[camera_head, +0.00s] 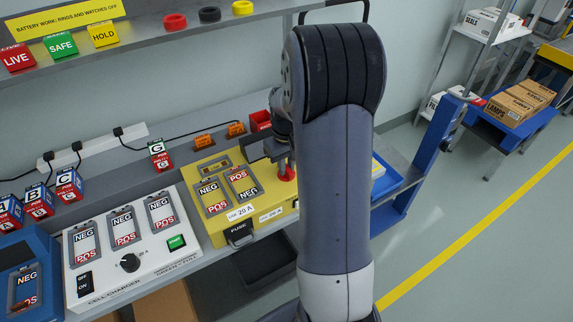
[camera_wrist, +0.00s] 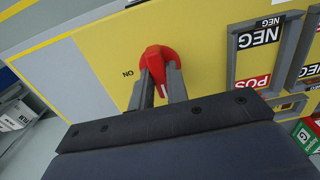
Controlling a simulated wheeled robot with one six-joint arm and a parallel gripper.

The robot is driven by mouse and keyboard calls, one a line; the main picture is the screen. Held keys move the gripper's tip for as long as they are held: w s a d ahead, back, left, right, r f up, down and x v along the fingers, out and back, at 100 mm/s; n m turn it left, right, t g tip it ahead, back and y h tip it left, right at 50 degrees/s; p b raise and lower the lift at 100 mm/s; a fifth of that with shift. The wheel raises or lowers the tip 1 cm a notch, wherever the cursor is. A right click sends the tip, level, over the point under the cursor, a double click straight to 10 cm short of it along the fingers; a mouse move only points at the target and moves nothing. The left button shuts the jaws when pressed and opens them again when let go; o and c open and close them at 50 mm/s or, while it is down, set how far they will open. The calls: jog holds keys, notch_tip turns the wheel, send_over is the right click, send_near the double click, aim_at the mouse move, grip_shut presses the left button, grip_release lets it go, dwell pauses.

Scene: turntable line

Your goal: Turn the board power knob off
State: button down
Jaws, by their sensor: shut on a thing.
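The board power knob is red (camera_wrist: 156,58) and sits on the yellow board (camera_wrist: 105,60), with the word ON printed beside it in the wrist view. My gripper (camera_wrist: 160,80) is shut on the knob, one finger on each side of its grip. A white mark shows on the knob between the fingers. In the head view the red knob (camera_head: 287,174) shows at the right end of the yellow board (camera_head: 222,223), partly hidden below my gripper (camera_head: 281,158).
Battery slots marked NEG and POS (camera_head: 242,184) lie left of the knob in the head view. A white cell charger (camera_head: 95,284) with a black knob (camera_head: 130,263) stands further left. A shelf (camera_head: 200,38) runs above. My arm hides the middle.

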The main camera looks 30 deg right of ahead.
aim_at(287, 167)
jog(key=c, duration=1.4)
grip_release()
notch_tip(287, 167, up, 11)
jog(key=shift+f, duration=0.1)
notch_tip(287, 167, down, 11)
jog(key=shift+r, duration=0.1)
